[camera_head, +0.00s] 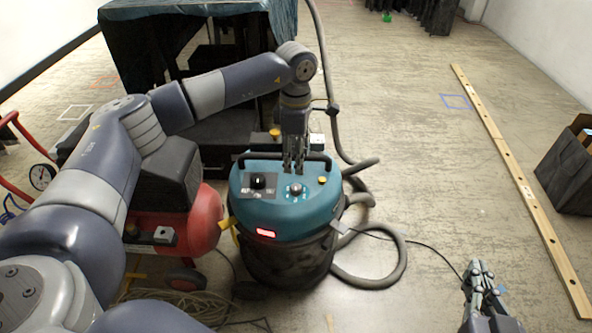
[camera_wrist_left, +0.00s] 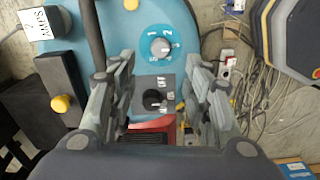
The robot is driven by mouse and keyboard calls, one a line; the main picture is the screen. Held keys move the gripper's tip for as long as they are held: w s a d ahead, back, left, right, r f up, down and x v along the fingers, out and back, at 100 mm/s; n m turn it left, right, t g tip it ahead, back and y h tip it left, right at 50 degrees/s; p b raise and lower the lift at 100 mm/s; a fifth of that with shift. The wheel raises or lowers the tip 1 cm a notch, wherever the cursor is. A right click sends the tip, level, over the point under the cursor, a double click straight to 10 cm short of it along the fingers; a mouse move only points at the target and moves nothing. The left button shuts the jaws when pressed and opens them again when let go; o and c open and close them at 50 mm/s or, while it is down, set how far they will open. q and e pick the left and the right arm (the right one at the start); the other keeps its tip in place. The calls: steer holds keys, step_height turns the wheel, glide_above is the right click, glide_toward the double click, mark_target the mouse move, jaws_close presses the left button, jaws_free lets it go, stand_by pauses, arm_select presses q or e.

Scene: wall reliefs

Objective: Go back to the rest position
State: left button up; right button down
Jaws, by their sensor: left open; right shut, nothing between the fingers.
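My left gripper (camera_head: 293,165) is over the teal top of a vacuum cleaner (camera_head: 310,208), pointing down close to its handle and knobs. In the left wrist view the fingers of my left gripper (camera_wrist_left: 158,95) are apart, with a round grey-white knob (camera_wrist_left: 161,48) and a black knob (camera_wrist_left: 154,98) seen between them. I cannot tell whether the fingers touch the top. My right gripper (camera_head: 480,272) shows at the lower right, above bare floor, with its fingers together and nothing held.
A red compressor (camera_head: 190,218) stands left of the vacuum. A grey hose (camera_head: 385,280) and a cable lie on the floor to its right. A long wooden beam (camera_head: 510,165) and a dark box (camera_head: 568,172) are at the right. A covered table (camera_head: 180,30) stands behind.

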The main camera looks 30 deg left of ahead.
arm_select(q)
step_height(320, 180, up, 2)
steer(key=shift+r, duration=0.1)
steer(key=shift+d, duration=0.1)
stand_by(0.4)
